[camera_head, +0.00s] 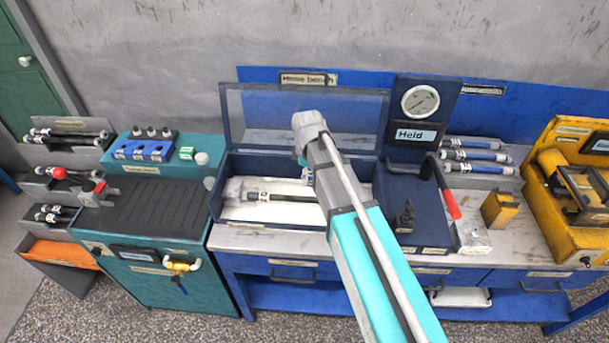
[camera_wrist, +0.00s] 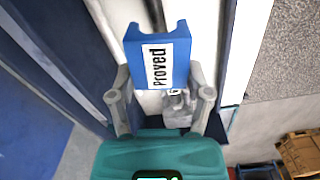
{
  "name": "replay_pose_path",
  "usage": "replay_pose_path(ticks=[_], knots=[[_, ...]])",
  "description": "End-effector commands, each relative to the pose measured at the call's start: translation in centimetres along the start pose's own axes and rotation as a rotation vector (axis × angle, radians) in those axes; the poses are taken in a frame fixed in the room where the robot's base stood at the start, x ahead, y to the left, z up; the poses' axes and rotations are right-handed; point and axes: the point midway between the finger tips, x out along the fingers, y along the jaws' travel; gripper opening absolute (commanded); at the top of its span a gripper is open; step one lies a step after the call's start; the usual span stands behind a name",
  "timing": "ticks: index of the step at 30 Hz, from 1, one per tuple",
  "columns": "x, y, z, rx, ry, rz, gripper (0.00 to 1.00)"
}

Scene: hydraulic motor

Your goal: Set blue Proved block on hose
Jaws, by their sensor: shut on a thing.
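The blue block labelled "Proved" (camera_wrist: 160,55) is between the two grey fingers of my gripper (camera_wrist: 160,78) in the wrist view. The gripper is shut on it. In the head view my arm hides most of the gripper and the block, which are over the right part of the open-lidded bench box. A black hose with pale end fittings (camera_head: 283,197) lies in that box on a white bed (camera_head: 262,212). In the wrist view a grey fitting (camera_wrist: 178,108) shows below the block, between the fingers. Whether the block touches the hose cannot be told.
A clear raised lid (camera_head: 340,115) stands behind the box. To its right are a gauge panel reading "Held" (camera_head: 416,134) and a red-handled lever (camera_head: 450,203). Several hoses (camera_head: 478,155) lie further right.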

Motion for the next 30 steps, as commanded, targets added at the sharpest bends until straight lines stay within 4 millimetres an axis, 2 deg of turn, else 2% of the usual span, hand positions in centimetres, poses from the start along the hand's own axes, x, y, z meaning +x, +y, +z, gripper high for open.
replay_pose_path(ticks=[3,9,21,30], knots=[[0.8,0.1,-0.8,-0.082,0.0,0.0,0.32],[1.1,0.1,-1.6,-0.172,0.0,0.0,0.32],[1.2,0.1,-1.5,-0.173,0.0,0.0,0.32],[2.3,0.1,-1.4,-0.172,0.0,0.0,0.32]])
